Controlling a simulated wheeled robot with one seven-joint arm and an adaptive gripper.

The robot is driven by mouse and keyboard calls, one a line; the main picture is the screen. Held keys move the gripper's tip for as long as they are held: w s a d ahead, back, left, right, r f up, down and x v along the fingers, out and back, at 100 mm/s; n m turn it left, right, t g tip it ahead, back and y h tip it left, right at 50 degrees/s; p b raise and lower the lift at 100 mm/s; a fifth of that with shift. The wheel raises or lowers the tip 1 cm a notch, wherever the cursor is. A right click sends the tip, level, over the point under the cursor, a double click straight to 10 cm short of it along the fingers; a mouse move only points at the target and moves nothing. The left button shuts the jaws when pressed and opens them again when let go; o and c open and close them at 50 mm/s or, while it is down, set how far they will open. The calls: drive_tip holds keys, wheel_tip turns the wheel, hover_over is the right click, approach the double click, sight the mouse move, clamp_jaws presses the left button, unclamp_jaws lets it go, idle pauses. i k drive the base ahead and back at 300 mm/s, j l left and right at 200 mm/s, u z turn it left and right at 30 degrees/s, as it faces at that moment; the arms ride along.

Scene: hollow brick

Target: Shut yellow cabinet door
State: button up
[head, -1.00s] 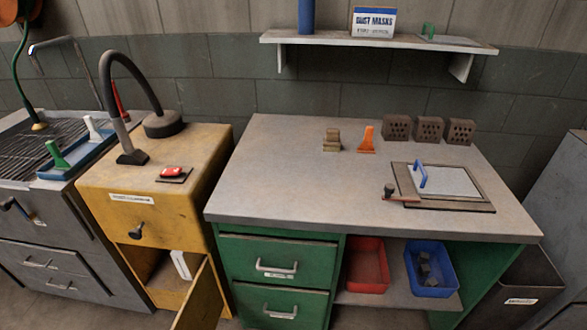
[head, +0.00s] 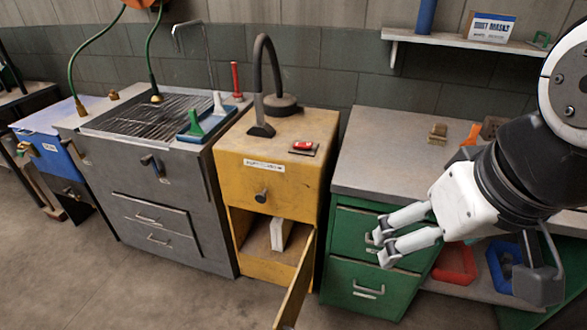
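The yellow cabinet (head: 240,146) stands between the grey sink unit and the green-drawer bench. Its yellow door (head: 296,287) is swung wide open toward me, hinged on the cabinet's right side. Inside the open compartment stands a white upright item (head: 280,234). A drawer with a dark knob (head: 261,196) is above the opening. My gripper (head: 382,248) is at the right, in front of the green drawers and to the right of the door, apart from it. Its two fingers point left with a gap between them, and nothing shows between them.
Green drawers (head: 372,279) with metal handles stand close to the right of the door. The grey sink unit (head: 150,200) is to the left. The floor (head: 150,295) in front of the cabinet is clear. A hose arm and a red button stand on the cabinet top.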

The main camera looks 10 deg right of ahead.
sight(287, 318)
drive_tip(key=k+u, duration=0.45)
drive_tip(key=k, duration=0.4)
